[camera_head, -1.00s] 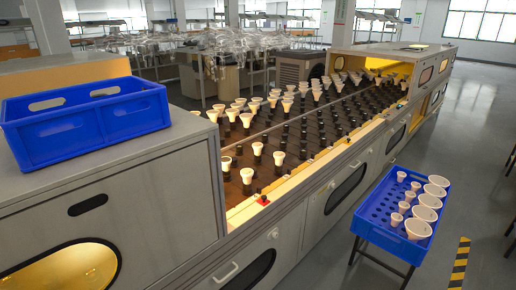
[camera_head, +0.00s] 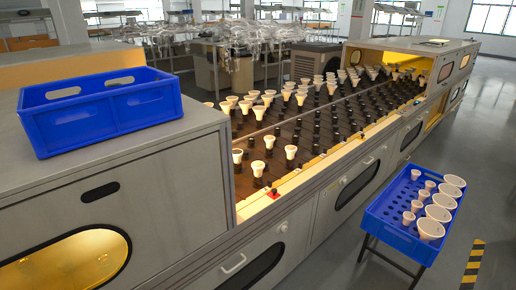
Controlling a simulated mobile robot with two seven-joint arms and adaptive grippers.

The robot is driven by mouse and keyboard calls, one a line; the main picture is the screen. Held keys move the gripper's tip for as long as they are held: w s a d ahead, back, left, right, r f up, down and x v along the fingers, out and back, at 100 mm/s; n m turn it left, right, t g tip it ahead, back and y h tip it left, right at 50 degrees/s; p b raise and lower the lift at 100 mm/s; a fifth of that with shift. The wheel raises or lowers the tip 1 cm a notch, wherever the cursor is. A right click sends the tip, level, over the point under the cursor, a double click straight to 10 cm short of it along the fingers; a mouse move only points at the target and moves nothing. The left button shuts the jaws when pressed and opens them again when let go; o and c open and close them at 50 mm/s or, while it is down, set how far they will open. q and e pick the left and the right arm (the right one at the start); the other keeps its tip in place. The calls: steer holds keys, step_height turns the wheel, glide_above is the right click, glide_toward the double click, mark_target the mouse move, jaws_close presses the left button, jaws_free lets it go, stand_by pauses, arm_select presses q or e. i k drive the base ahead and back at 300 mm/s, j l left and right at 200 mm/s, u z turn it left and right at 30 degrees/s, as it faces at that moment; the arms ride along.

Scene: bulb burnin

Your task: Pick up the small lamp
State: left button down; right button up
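The nearest small lamp (camera_head: 408,217) is white and cone-shaped; another small lamp (camera_head: 429,185) stands farther back. Larger white lamps (camera_head: 431,229) fill the crate's right side. More small lamps (camera_head: 291,153) stand upright in black sockets on the brown bed of the long grey machine. Neither of my grippers is in the view.
An empty-looking blue crate (camera_head: 110,112) sits on the grey machine top (camera_head: 190,125) at left. A red button (camera_head: 274,192) is on the machine's front edge. The right crate stands on dark legs. Open floor (camera_head: 330,262) lies between machine and crate.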

mark_target(238, 154)
steer(key=i+l, duration=0.2)
steer(key=l, duration=0.15)
steer(key=i+l, duration=0.15)
steer(key=l, duration=0.2)
steer(key=i+l, duration=0.2)
steer(key=i+l+u, duration=0.15)
steer(key=l, duration=0.15)
steer(key=l+u, duration=0.15)
steer(key=l, duration=0.15)
steer(key=i+l+u, duration=0.2)
steer(key=k+l, duration=0.05)
steer(key=l, duration=0.05)
